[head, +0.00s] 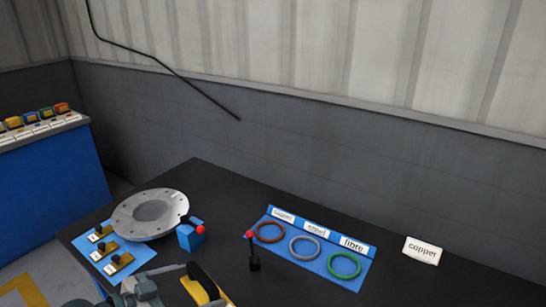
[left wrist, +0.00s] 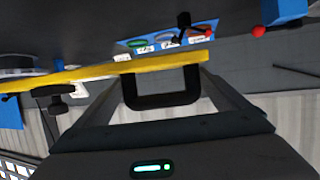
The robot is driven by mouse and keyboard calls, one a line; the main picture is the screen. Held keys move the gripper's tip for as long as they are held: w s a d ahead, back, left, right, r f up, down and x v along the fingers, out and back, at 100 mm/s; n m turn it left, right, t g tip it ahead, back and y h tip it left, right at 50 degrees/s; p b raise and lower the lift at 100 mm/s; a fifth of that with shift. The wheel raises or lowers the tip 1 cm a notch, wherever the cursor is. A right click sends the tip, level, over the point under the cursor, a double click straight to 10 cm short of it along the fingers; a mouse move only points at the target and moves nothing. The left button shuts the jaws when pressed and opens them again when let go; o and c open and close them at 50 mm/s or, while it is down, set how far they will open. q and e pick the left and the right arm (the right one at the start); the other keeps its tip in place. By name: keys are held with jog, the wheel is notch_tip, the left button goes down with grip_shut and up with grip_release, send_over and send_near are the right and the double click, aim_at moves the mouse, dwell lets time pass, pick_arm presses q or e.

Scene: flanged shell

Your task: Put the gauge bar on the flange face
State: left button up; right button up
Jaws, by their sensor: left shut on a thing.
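The gauge bar is a yellow bar (head: 197,290) with a black handle (head: 204,278), at the bottom of the head view. My left gripper (head: 187,272) is shut on it. In the left wrist view the yellow bar (left wrist: 100,71) runs across the picture, with its black handle (left wrist: 160,102) between my fingers. The flanged shell (head: 178,206), a grey disc with small holes and a round recess, lies on the black table to the left, farther back than the bar. The bar is apart from the flange face. My right gripper is not in view.
A blue mat (head: 107,245) with several small brass pieces lies left of the bar. A blue block with a red ball (head: 190,236) and a black stand with a red ball (head: 254,262) stand nearby. A blue tray (head: 315,268) holds three rings. A copper card (head: 422,250) stands right.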

aim_at(189, 275)
pick_arm(q)
jog(key=shift+m+g+h, duration=0.5)
jog(key=shift+m+g, duration=0.2)
jog(key=shift+s+a+r+b, duration=0.2)
jog(key=shift+s+a+r, duration=0.55)
jog(key=shift+r, duration=0.2)
jog(key=shift+s+a+r+b, duration=0.2)
jog(key=shift+s+a+r, duration=0.45)
jog(key=shift+a+r, duration=0.2)
jog(key=shift+d, duration=0.15)
